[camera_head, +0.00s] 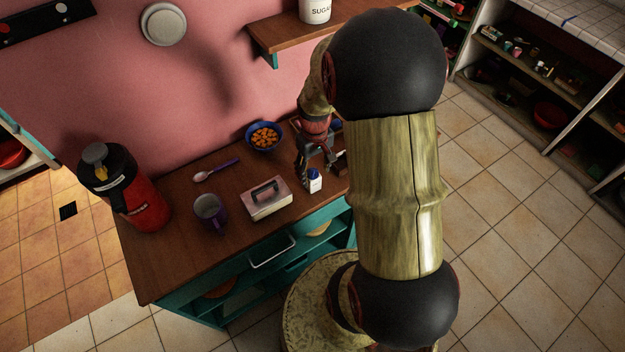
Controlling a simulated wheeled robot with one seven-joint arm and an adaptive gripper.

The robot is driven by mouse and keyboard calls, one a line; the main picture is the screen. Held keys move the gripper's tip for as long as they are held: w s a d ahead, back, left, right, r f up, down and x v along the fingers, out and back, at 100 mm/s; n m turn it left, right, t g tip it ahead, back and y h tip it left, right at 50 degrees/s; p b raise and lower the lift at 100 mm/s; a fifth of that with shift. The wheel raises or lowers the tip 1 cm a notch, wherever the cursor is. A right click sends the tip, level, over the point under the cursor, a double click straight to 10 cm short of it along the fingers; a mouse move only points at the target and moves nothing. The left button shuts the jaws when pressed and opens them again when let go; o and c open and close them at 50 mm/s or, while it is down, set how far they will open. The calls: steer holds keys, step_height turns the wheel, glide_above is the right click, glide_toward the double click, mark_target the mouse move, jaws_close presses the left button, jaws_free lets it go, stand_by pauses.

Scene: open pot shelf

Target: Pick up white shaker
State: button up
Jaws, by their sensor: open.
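My gripper (309,164) is open, just above and behind the shaker. Its fingers point down toward the counter. I cannot tell whether a finger touches the shaker. My arm comes over from the right and hides the right end of the counter.
A metal box with a handle (267,201) stands close left of the shaker. A blue bowl of orange pieces (263,137), a spoon (216,171), a purple mug (210,211) and a large red flask (140,200) are farther left. A shelf (290,38) overhangs the back.

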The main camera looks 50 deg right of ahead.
mark_target(314, 185)
steer(key=f, duration=0.1)
steer(key=f+b, duration=0.1)
steer(key=f, duration=0.3)
steer(key=shift+w+a+f, duration=0.1)
steer(key=shift+w, duration=0.2)
steer(key=c, duration=0.4)
steer(key=c, duration=1)
